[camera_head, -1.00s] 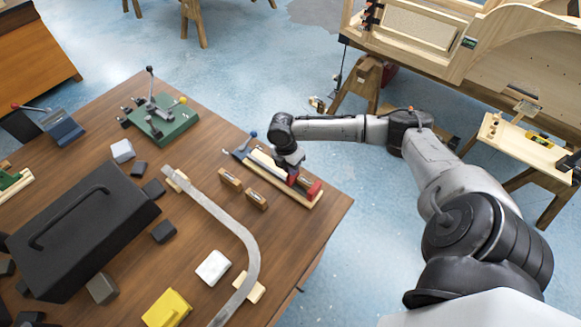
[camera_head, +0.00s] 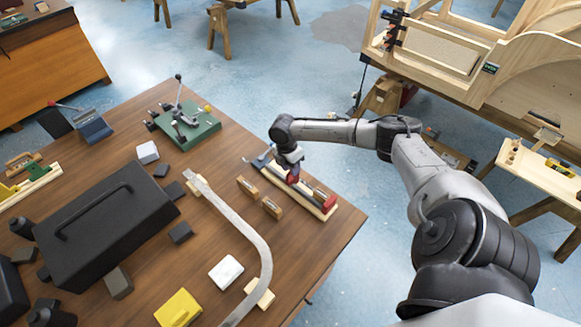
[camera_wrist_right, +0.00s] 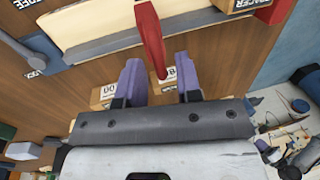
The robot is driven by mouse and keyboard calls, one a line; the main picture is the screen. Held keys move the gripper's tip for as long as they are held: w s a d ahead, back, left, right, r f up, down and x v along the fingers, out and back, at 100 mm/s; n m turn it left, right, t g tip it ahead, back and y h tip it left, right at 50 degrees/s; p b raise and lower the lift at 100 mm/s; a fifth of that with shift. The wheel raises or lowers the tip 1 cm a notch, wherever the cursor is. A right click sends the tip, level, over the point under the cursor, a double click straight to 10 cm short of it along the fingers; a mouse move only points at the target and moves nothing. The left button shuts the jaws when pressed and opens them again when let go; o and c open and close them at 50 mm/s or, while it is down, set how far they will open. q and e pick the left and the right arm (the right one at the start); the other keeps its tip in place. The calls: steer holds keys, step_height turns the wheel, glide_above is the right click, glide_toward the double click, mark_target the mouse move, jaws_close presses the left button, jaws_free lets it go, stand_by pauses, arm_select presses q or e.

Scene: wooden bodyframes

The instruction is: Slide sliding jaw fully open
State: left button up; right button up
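A clamp on a light wooden board (camera_head: 268,176) lies on the brown table. Its red sliding jaw (camera_head: 293,176) stands along the rail, apart from the red fixed jaw (camera_head: 322,198) at the right end. My right gripper (camera_head: 291,162) is over the sliding jaw. In the right wrist view, the red sliding jaw (camera_wrist_right: 151,40) reaches down between the two purple fingers of the right gripper (camera_wrist_right: 159,85). The fingers stand apart on either side of it; a firm grip is not visible. A grey handle (camera_wrist_right: 18,50) shows at the left. My left gripper is not in view.
Two small labelled wooden blocks (camera_head: 271,208) stand close in front of the clamp. A curved metal strip (camera_head: 235,222), a black case (camera_head: 100,230) and a green fixture (camera_head: 188,130) are farther left. The table's right edge is close to the clamp.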

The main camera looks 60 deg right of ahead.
steer(key=shift+o, duration=0.4)
steer(key=shift+r, duration=0.1)
steer(key=shift+w+r, duration=0.1)
steer(key=shift+r, duration=0.2)
step_height(320, 180, up, 13)
steer(key=w+b, duration=0.1)
steer(key=w, duration=0.1)
steer(key=shift+w+d+f, duration=0.15)
steer(key=shift+w+d, duration=0.05)
steer(key=shift+d, duration=0.2)
